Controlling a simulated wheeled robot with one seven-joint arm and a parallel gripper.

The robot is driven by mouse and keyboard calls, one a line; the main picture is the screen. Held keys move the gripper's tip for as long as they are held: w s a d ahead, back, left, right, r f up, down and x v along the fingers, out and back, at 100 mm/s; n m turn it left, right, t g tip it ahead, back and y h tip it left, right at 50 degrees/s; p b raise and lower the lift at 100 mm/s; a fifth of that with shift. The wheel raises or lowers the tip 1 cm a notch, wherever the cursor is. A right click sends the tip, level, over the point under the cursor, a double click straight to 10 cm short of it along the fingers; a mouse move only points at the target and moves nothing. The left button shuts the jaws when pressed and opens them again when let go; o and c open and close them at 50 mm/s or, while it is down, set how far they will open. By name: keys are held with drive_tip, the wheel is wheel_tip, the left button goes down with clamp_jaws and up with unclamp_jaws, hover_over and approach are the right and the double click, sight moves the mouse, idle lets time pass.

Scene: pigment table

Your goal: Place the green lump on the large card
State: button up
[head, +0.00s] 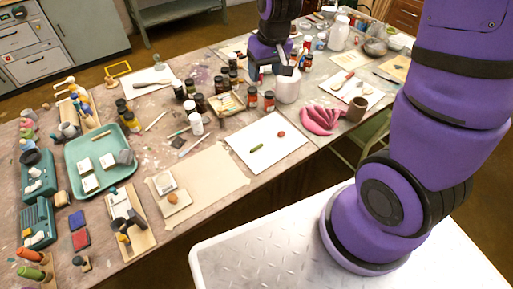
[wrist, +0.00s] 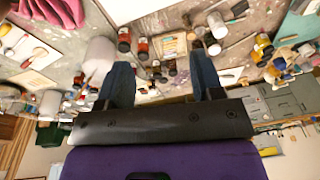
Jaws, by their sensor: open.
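A small dark green lump (head: 257,148) lies on a large white card (head: 264,158) near the front edge of the table, in the head view. A small red lump (head: 281,133) lies on the same card, up and to the right of the green one. My gripper (head: 278,72) hangs over the back of the table, beyond the card and well apart from the green lump. In the wrist view my gripper (wrist: 163,66) has its two blue-grey fingers apart with nothing between them. A white sheet (wrist: 130,8) shows at the top there; I see no green lump in that view.
Dark bottles (head: 200,104) and a white jar (head: 288,86) stand behind the card. A green tray (head: 79,157) sits at the left.

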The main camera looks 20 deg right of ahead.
wheel_tip(320, 180, down, 9)
drive_tip(key=w, duration=0.2)
drive_tip(key=g, duration=0.2)
hover_over(257, 147)
wheel_tip(257, 147, down, 11)
drive_tip(key=shift+w+f, duration=0.15)
drive_tip(key=shift+f, duration=5.4)
drive_tip(key=shift+c, duration=0.5)
